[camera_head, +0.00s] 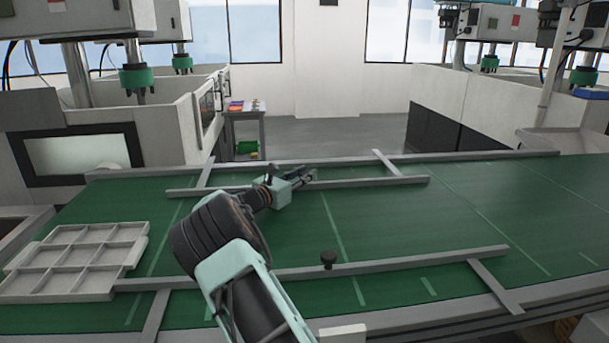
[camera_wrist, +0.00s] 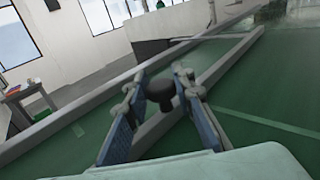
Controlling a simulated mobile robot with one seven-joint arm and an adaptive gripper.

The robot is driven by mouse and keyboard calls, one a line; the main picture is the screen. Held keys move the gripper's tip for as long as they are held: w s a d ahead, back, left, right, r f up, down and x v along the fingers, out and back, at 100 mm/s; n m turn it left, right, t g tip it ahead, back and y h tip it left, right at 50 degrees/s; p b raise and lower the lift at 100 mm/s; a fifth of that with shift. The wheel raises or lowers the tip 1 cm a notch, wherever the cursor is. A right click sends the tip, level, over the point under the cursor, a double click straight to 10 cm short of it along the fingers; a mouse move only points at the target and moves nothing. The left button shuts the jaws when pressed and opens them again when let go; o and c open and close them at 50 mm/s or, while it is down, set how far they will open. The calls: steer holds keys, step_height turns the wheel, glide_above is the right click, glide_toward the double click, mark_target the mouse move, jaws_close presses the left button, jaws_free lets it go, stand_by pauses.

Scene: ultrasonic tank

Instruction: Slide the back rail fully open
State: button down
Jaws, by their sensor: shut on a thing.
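The back rail (camera_head: 375,183) is a long grey bar lying across the far side of the green conveyor (camera_head: 460,205), a little in from the belt's back edge. My gripper (camera_head: 309,174) is at about the middle of this rail. In the wrist view, my gripper (camera_wrist: 162,82) has its two fingers on either side of a black knob (camera_wrist: 160,92) that stands on the back rail (camera_wrist: 225,65). The fingers are closed on the knob. In the head view this knob is hidden by my gripper.
A front rail (camera_head: 420,260) with its own black knob (camera_head: 328,259) crosses the near side of the belt. A grey compartment tray (camera_head: 75,260) lies at the left. Short crossbars (camera_head: 386,163) join the back rail to the belt's back edge. The belt between the rails is clear.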

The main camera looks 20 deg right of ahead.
steer(key=w, duration=0.2)
steer(key=w+p, duration=0.1)
steer(key=shift+w+d+r, duration=0.1)
steer(key=shift+d, duration=0.2)
steer(key=shift+r, duration=0.1)
steer(key=shift+w, duration=0.1)
steer(key=c, duration=2)
jaws_free()
steer(key=o, duration=0.4)
steer(key=shift+w, duration=0.1)
steer(key=shift+f, duration=0.2)
steer(key=v, duration=1.2)
